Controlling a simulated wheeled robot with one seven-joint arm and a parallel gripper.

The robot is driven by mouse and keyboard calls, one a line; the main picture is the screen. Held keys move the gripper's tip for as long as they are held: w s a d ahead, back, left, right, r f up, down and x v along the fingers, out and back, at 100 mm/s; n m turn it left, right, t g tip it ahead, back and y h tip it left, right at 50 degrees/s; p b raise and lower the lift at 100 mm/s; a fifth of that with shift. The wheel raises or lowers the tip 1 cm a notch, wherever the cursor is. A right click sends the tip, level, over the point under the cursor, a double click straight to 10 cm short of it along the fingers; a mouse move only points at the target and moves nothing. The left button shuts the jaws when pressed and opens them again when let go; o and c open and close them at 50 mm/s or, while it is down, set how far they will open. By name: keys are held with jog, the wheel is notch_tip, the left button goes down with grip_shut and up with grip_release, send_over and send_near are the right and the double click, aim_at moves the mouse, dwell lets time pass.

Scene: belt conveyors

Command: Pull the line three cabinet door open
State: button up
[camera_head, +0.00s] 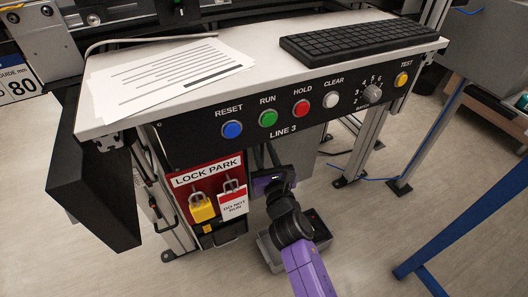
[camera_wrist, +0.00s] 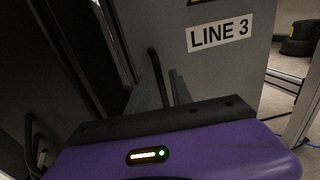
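The line three cabinet door (camera_wrist: 225,75) is a grey panel with a white LINE 3 label in the wrist view. Its black bar handle (camera_wrist: 155,66) stands upright near the left part of the panel. My gripper (camera_wrist: 168,90) reaches to the handle, its two grey fingers close together with the handle's lower part between them. The finger contact is partly hidden by the purple gripper body. In the head view my gripper (camera_head: 265,158) is under the console, and the door is mostly hidden there. I cannot tell whether the door is ajar.
The LINE 3 console (camera_head: 275,78) overhangs my gripper, with a keyboard (camera_head: 360,38) and papers (camera_head: 165,75) on top. A red LOCK PARK board (camera_head: 208,180) with padlocks is just left of my arm. A grey bin (camera_head: 271,252) is on the floor, and a blue frame (camera_head: 465,225) stands right.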

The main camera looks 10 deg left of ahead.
grip_shut()
dwell(1.2)
